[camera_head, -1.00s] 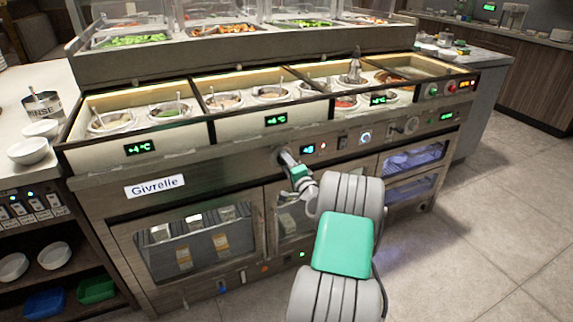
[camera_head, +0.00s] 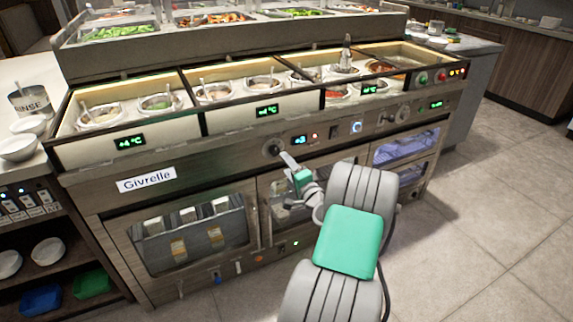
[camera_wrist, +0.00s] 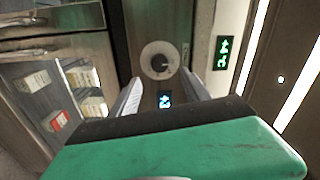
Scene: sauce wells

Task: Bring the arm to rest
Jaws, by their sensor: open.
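My gripper (camera_head: 287,159) is in front of the counter's front panel, by a round dark knob (camera_head: 272,147). In the wrist view its two pale fingers (camera_wrist: 161,98) stand apart with nothing between them. The knob, on a pale round plate (camera_wrist: 159,60), shows beyond the fingertips, apart from them. My arm reaches up from the bottom of the head view, bent, with a green cover on it.
The steel counter (camera_head: 190,158) holds wells with pots and ladles. Glass doors (camera_head: 190,235) lie below the panel. White bowls (camera_head: 18,148) and a RINSE pot (camera_head: 30,102) stand at left. The tiled floor (camera_head: 480,230) at right is clear.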

